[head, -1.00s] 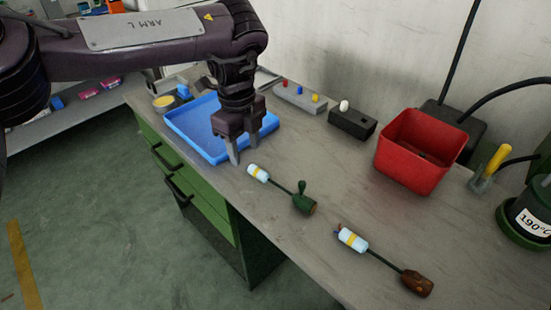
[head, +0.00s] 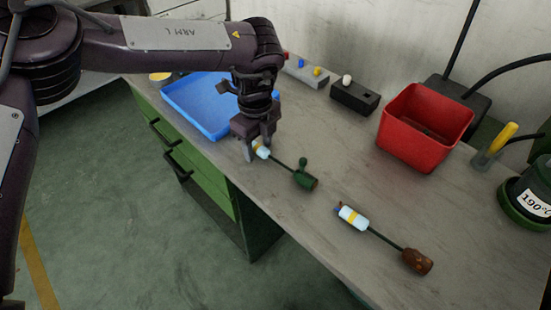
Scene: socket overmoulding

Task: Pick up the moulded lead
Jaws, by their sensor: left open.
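Two leads lie on the bench. One lead (head: 304,179) has a green moulded end with a green stub standing up from it, a thin dark cable and a white sleeve with a yellow band. The other lead (head: 417,261) has a brown end and a similar white and yellow sleeve (head: 352,217). My left gripper (head: 257,153) points down, open, over the white sleeve of the green-ended lead. Its fingers partly hide that sleeve; I cannot tell whether they touch it. My right gripper is not in view.
A blue tray (head: 190,112) lies behind and left of my left gripper. A red bin (head: 413,145), a black block (head: 354,98) and a grey block with coloured buttons (head: 305,75) stand along the wall. A pot marked 190 (head: 530,195) is at right. The bench front is clear.

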